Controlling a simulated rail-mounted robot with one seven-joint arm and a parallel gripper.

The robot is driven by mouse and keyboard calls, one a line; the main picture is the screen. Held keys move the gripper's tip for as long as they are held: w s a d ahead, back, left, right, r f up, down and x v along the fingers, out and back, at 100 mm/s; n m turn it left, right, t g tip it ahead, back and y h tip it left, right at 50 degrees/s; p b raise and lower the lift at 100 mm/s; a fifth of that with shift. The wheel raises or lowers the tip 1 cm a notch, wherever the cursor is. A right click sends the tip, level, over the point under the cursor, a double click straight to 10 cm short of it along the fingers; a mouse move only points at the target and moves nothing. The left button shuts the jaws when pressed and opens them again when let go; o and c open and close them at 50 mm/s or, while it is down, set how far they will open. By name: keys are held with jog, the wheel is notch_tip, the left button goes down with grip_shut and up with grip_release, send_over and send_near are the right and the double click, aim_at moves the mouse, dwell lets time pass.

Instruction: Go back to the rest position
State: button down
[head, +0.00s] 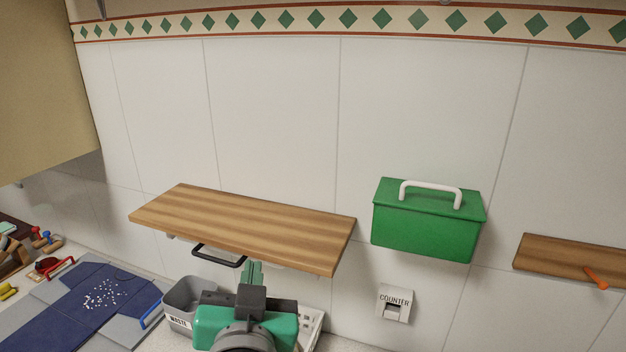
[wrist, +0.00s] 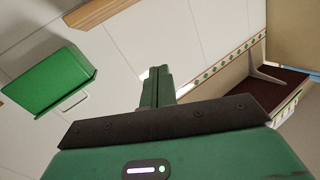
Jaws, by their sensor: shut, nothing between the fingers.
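My gripper (head: 250,271) is at the bottom middle of the head view, in front of and just below the front edge of the wooden wall shelf (head: 245,225). Its green fingers are together and hold nothing. In the wrist view the gripper (wrist: 158,78) points up past its dark crossbar, fingers closed, with the tiled wall behind. The shelf is bare on top. A black handle (head: 218,258) shows under the shelf, left of my fingers.
A green box (head: 428,228) with a white handle is on the wall at right, beside a second shelf (head: 565,260) with an orange peg. A grey waste bin (head: 183,297) stands left of my gripper. A blue mat (head: 62,318) with white bits lies at lower left.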

jog(key=s+d+r+n+t+h, duration=0.1)
jog(key=s+d+r+t, duration=0.25)
jog(key=s+r, duration=0.4)
jog(key=s+d+r+t+h, duration=0.1)
jog(key=s+d+r+t, duration=0.25)
jog(key=s+r, duration=0.45)
notch_tip(320, 180, up, 16)
jog(key=p, duration=1.4)
jog(key=shift+s+d+y, duration=0.3)
jog(key=shift+s+d, duration=0.1)
jog(key=shift+s, duration=0.05)
jog(key=shift+f, duration=0.15)
